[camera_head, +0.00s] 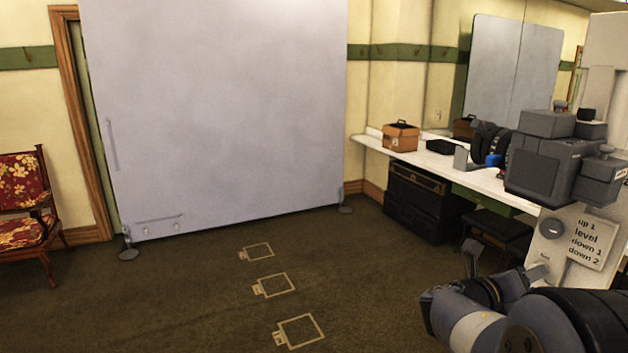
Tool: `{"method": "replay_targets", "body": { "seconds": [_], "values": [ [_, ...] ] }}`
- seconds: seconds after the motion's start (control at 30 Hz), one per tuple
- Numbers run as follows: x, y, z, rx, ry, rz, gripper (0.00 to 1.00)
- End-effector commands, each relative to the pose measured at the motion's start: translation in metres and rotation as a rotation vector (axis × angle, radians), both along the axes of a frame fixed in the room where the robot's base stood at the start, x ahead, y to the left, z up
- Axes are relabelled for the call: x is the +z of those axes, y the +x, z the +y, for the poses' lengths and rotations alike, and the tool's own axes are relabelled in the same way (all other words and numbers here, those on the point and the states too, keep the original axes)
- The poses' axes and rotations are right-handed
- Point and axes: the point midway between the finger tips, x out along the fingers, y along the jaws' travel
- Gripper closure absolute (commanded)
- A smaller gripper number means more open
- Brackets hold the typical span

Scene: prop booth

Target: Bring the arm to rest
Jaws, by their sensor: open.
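My arm comes in at the bottom right, with dark joints and a pale band. My gripper (504,263) is at its far end, with two small fingers apart and nothing seen between them. It is in front of the lower part of a white stand, at the right. Part of the gripper is hidden behind my arm's links. I cannot tell whether the fingers touch the stand.
The white stand (548,250) bears a dark camera (545,165) and a sign (588,240). A white counter (375,141) holds a brown box (400,137). A grey panel (215,110) stands behind floor markings (300,331). A red chair (22,195) is left. The middle floor is clear.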

Motion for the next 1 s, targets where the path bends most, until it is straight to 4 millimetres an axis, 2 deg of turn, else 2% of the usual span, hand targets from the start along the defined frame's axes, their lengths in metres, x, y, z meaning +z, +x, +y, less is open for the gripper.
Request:
{"method": "replay_targets", "body": {
  "seconds": [0.03,0.2,0.47,1.0],
  "values": [
    [-0.001,-0.003,0.010,0.005,0.001,-0.003,0.51],
    [0.000,-0.014,0.037,0.005,0.000,-0.002,0.51],
    [0.002,-0.028,0.069,0.003,0.001,-0.001,0.51],
    [0.000,0.005,-0.017,-0.006,0.001,0.002,0.51]
  ]
}}
